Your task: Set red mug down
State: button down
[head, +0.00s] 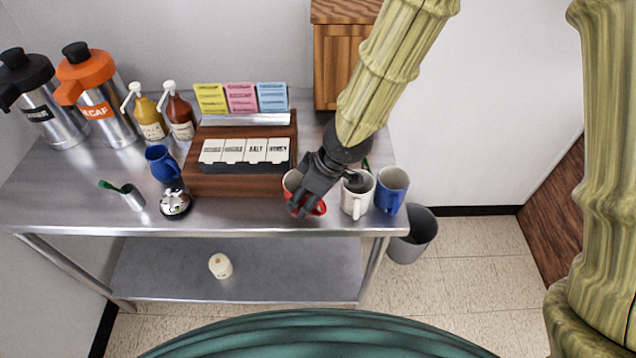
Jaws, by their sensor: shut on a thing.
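A red mug (319,209) with a pale inside is at the front right of the steel counter (260,216), by the front edge. My gripper (302,204) reaches down from the upper right and is shut on the red mug, covering much of it. The mug looks tilted. I cannot tell whether its base touches the counter.
A white mug (354,200) and a blue mug (390,190) stand close on the right. A wooden condiment rack (223,185) is close on the left. A small blue pitcher (163,166), a metal bell (176,203) and a steel cup (132,199) stand farther left.

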jog(key=shift+w+d+f+p, duration=0.1)
jog(key=shift+w+d+p, duration=0.3)
jog(key=shift+w, duration=0.35)
jog(key=shift+w+d+p, duration=0.25)
jog(key=shift+w+d, duration=0.25)
jog(key=shift+w, duration=0.25)
jog(key=shift+w+d+f+p, duration=0.1)
jog(key=shift+w+d+p, duration=0.3)
jog(key=shift+w, duration=0.35)
jog(key=shift+w+d+f, duration=0.1)
jog(key=shift+d+f, duration=0.1)
jog(key=shift+f, duration=0.25)
jog(key=shift+f+p, duration=0.4)
jog(key=shift+f, duration=0.95)
jog(key=shift+f, duration=0.15)
jog(key=shift+c, duration=1.1)
grip_release()
jog(key=v, duration=1.2)
jog(key=shift+b, duration=0.3)
jog(key=shift+a, duration=0.1)
